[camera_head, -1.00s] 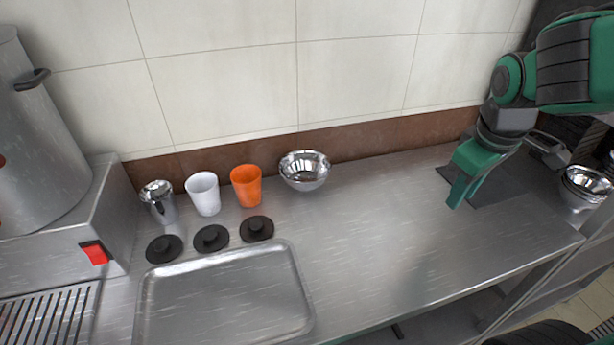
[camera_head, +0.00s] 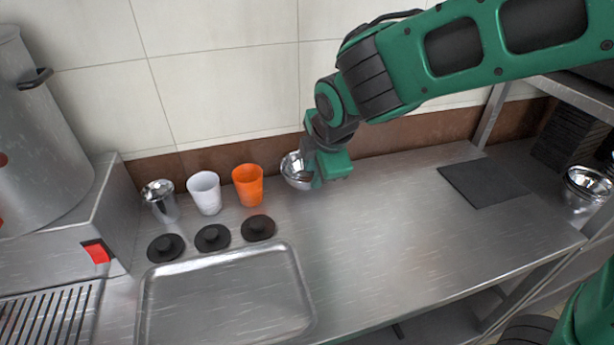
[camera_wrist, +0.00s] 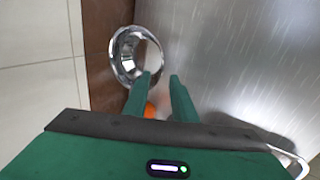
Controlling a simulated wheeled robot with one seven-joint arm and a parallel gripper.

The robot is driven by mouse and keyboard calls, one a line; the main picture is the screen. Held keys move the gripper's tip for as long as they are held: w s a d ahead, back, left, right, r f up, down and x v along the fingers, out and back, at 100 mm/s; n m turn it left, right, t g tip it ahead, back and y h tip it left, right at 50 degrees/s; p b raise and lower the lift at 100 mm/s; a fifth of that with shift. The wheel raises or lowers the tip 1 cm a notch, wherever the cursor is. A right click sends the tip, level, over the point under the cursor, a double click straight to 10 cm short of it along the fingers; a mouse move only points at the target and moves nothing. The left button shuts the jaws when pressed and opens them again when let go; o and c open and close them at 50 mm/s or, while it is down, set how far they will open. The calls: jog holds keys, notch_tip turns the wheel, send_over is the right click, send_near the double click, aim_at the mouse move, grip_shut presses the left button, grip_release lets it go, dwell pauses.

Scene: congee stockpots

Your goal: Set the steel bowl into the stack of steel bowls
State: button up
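The steel bowl (camera_head: 292,171) stands upright on the counter near the back wall, right of the orange cup. My gripper (camera_head: 318,180) is at the bowl's right side and hides part of it. In the wrist view the bowl (camera_wrist: 124,58) lies beyond the fingertips, with its rim near the left finger. There my gripper (camera_wrist: 162,80) has its two fingers apart with nothing between them. I cannot tell whether a finger touches the bowl. The stack of steel bowls (camera_head: 588,184) stands at the far right, beyond the counter's right end.
An orange cup (camera_head: 248,185), a white cup (camera_head: 205,193) and a steel cup (camera_head: 160,201) stand left of the bowl. Black lids (camera_head: 212,238) and a metal tray (camera_head: 226,300) lie in front. A dark mat (camera_head: 484,182) lies at right. The counter's middle is clear.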

jog(key=shift+d+x, duration=0.15)
jog(key=shift+x, duration=1.75)
jog(key=shift+d+x, duration=0.1)
jog(key=shift+x, duration=1.8)
grip_shut()
